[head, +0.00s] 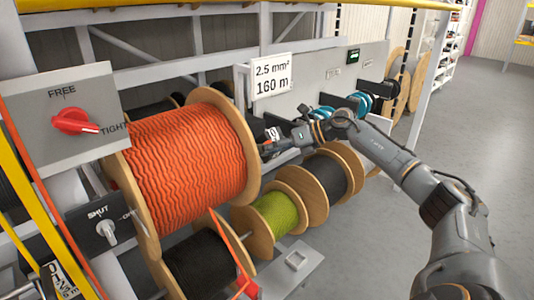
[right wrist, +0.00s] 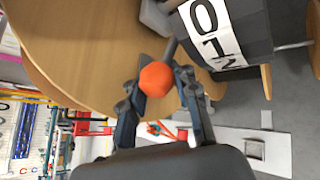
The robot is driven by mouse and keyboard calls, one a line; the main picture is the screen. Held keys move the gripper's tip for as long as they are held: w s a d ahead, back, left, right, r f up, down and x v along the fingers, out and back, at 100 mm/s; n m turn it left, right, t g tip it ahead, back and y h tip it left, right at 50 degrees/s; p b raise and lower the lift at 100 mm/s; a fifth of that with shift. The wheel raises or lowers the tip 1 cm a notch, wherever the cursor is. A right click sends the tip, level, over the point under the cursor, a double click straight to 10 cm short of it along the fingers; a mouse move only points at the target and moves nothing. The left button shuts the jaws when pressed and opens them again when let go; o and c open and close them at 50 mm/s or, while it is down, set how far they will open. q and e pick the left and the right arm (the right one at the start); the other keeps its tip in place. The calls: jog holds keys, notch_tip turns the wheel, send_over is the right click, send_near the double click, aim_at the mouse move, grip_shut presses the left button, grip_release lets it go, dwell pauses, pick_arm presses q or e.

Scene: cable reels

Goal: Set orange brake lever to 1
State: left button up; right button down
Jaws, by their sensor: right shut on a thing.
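The orange ball knob of the brake lever (right wrist: 157,79) sits between the fingertips of my right gripper (right wrist: 158,88), which is shut on it. A short grey stem runs from the knob toward a dark block. The white scale plate with 0, 1 and 2 (right wrist: 212,34) is on that block, to the right of the knob. I cannot tell exactly which number the lever points at. In the head view my right gripper (head: 276,147) is beside the big orange cable reel (head: 190,160), with the knob mostly hidden. My left gripper is not in view.
The wooden reel flange (right wrist: 85,40) is close to my right gripper. Green (head: 273,217) and black (head: 323,177) cable reels stand below my right arm. A red FREE/TIGHT knob (head: 75,122) and a SHUT switch (head: 106,231) are at left. The floor at right is clear.

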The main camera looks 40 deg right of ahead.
jog(key=shift+w+d+r, duration=0.1)
jog(key=shift+d+r, duration=0.25)
jog(key=shift+r, duration=0.3)
jog(key=c, duration=1.2)
grip_release()
jog(key=shift+o, duration=1)
jog(key=shift+s+d+f, duration=0.15)
jog(key=shift+s, duration=0.1)
jog(key=shift+f, duration=0.15)
jog(key=v, duration=0.8)
